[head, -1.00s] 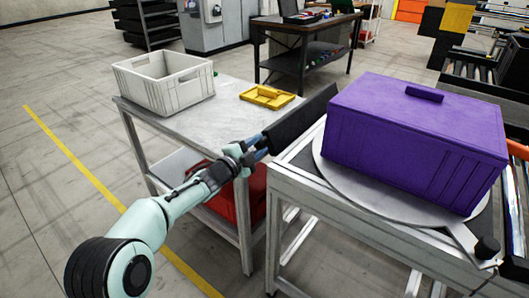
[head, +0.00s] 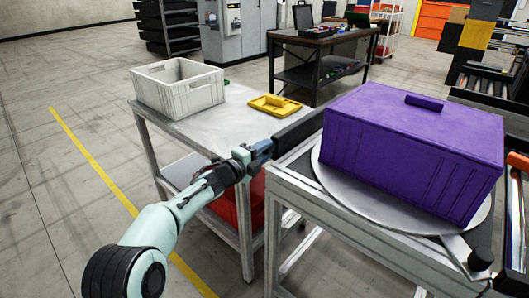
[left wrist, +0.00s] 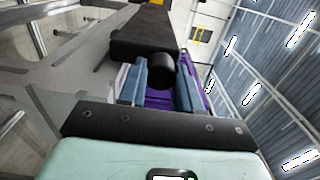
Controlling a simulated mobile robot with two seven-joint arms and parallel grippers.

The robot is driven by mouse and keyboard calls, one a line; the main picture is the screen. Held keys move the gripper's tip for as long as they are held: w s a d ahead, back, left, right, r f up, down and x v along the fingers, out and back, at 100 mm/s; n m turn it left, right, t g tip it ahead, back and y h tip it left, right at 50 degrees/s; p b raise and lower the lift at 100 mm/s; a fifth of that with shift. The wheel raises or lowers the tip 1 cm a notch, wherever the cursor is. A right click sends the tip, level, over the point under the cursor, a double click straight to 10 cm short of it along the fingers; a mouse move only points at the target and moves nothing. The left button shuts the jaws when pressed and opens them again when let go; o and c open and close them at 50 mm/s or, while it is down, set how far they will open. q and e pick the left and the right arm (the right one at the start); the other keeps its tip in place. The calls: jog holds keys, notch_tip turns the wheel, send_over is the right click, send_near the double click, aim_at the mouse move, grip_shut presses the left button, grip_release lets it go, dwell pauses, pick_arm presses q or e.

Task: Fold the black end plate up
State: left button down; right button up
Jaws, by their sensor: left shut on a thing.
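The black end plate (head: 299,127) stands at the left end of the turntable stand, beside the purple crate (head: 415,150). In the head view it shows as a short dark bar; its exact tilt is hard to tell. My left gripper (head: 262,149) is at the plate's near left end. In the left wrist view, the blue fingers (left wrist: 160,85) are either side of a round black knob (left wrist: 161,70) by the black plate (left wrist: 145,30), and the gripper is shut on it. My right gripper is not in view.
The purple crate sits on a round grey turntable (head: 333,190) with a black-knobbed lever (head: 480,259) at front right. The side table (head: 215,130) holds a white crate (head: 178,88) and a yellow tray (head: 275,105). A red crate (head: 250,205) is below. Floor at left is clear.

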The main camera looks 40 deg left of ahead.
pick_arm(q)
jog(key=shift+d, duration=0.15)
jog(key=c, duration=0.8)
grip_release()
jog(key=shift+s, duration=0.25)
jog(key=s, duration=0.8)
jog(key=s+a+p, duration=0.1)
jog(key=s, duration=0.4)
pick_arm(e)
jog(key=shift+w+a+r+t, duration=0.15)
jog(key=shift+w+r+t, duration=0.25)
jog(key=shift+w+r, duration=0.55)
pick_arm(q)
jog(key=shift+w+f, duration=0.1)
jog(key=shift+w, duration=0.05)
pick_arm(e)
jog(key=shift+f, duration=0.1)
